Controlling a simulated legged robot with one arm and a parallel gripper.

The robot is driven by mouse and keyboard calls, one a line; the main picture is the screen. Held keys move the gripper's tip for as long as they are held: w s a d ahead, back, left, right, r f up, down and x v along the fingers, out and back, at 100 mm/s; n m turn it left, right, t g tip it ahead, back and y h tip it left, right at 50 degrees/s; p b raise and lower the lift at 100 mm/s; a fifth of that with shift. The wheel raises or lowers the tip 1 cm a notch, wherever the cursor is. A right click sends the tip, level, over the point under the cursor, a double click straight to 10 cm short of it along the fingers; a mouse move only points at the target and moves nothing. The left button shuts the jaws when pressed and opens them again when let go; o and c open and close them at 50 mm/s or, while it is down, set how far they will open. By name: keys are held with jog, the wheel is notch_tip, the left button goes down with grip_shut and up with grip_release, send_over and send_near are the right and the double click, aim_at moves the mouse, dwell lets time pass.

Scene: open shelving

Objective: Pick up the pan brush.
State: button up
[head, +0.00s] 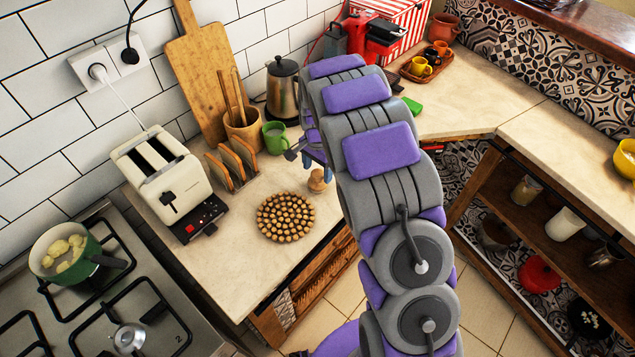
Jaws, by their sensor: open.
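A small wooden object with a rounded knob, which looks like the pan brush (318,180), stands on the beige counter just right of and behind a round wooden trivet. My arm comes up from the lower right and bends over the counter. My gripper (307,161) is partly hidden behind my arm. It is open, just above and behind the brush in the picture. No contact between them can be made out.
A toaster (163,172), toast rack (233,165), green mug (276,137) and kettle (282,88) stand along the tiled wall. The round trivet (285,217) lies in front. A stove with a green pot (66,254) is at lower left. Open shelves (490,196) are at right.

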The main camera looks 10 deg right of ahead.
notch_tip(320, 180, down, 3)
jog(key=shift+r, duration=0.1)
jog(key=c, duration=1.1)
